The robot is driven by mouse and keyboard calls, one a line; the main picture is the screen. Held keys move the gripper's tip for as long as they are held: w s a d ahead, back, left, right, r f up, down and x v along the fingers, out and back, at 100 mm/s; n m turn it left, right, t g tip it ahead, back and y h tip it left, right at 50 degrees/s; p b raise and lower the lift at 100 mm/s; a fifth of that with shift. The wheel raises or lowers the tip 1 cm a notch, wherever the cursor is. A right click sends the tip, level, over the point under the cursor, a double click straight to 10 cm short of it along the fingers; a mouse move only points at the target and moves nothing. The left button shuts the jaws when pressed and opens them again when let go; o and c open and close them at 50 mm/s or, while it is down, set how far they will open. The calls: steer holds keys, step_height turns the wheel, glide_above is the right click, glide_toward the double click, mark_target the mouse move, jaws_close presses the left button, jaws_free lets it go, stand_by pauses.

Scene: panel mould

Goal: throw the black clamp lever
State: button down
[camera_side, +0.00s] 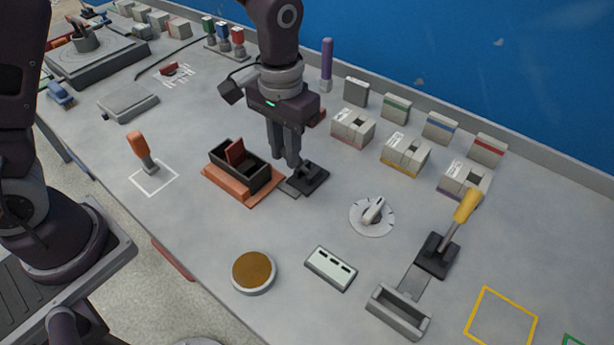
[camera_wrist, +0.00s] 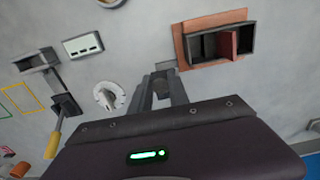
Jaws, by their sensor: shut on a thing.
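The black clamp lever's dark base (camera_side: 309,180) sits on the table just right of the orange-brown mould (camera_side: 232,188). The mould carries an open black box (camera_side: 262,180) with a red panel (camera_side: 235,152) standing in it. My gripper (camera_side: 287,160) points down over the clamp base and is shut on the lever. The fingers hide most of the lever, so its angle cannot be told. In the wrist view my gripper (camera_wrist: 161,90) has its fingertips at the clamp, and the mould (camera_wrist: 181,45) lies up and to the right.
A yellow-handled lever (camera_side: 466,208) stands by a grey holder (camera_side: 398,312) at the right. A dial (camera_side: 372,215), a slotted plate (camera_side: 331,267) and a round brown pad (camera_side: 254,271) lie nearer. An orange-handled tool (camera_side: 140,149) stands at left. Grey blocks (camera_side: 406,155) line the back right.

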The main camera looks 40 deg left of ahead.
steer(key=shift+w+r, duration=0.45)
steer(key=shift+w, duration=0.4)
steer(key=shift+w+r, duration=0.3)
steer(key=shift+w, duration=0.4)
steer(key=shift+w, duration=0.15)
steer(key=shift+w+r, duration=0.2)
steer(key=shift+w, duration=0.55)
steer(key=shift+w+r, duration=0.15)
steer(key=shift+w, duration=0.6)
